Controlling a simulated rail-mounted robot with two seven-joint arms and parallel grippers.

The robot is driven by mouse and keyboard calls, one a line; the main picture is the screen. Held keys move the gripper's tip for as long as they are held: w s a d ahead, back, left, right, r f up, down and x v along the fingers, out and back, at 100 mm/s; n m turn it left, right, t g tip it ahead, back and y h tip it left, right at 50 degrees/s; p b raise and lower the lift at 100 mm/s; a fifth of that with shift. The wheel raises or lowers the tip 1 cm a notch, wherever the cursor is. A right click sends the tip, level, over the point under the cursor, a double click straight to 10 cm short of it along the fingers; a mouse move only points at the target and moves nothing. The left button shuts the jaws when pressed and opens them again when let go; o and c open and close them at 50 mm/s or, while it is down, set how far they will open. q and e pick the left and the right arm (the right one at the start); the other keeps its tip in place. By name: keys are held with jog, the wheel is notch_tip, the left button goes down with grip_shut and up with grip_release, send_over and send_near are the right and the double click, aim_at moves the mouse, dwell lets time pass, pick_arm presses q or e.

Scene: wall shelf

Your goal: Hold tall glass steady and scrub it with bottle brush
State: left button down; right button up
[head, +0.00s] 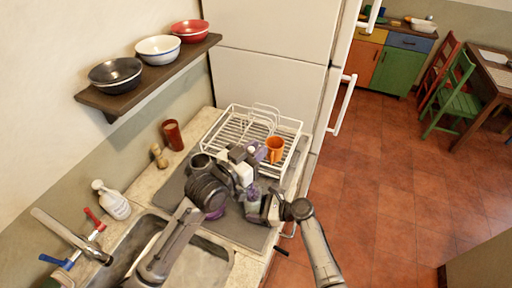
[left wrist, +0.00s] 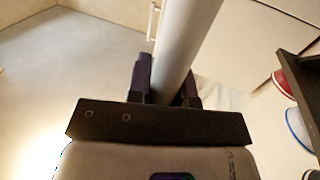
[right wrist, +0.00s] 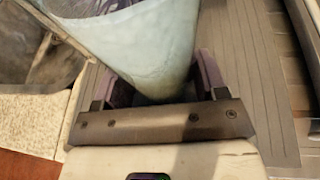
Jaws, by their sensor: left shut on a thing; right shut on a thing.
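My left gripper (head: 250,160) is shut on the pale grey handle of the bottle brush, which crosses between the fingers in the left wrist view (left wrist: 178,48). My right gripper (head: 268,207) is shut on the tall glass (head: 253,195), a translucent bluish vessel. In the right wrist view the tall glass (right wrist: 155,50) sits tilted between the fingers, its wide end toward the top. A purple mesh-like patch shows at that end; it may be the brush head, but I cannot tell how far in it is. Both grippers are close together above the counter.
A white dish rack (head: 290,130) with an orange mug (head: 275,149) stands just behind the grippers. A brown cup (head: 173,135), a small wooden brush (head: 159,156) and a white soap bottle (head: 112,200) line the wall side. The sink (head: 205,265) is in front. A shelf (head: 150,83) holds bowls.

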pick_arm(q)
jog(key=shift+f, duration=1.9)
jog(key=shift+r, duration=0.1)
dwell(0.6)
dwell(0.3)
notch_tip(320, 180, up, 14)
dwell(2.0)
dwell(0.9)
pick_arm(e)
jog(key=o, duration=0.8)
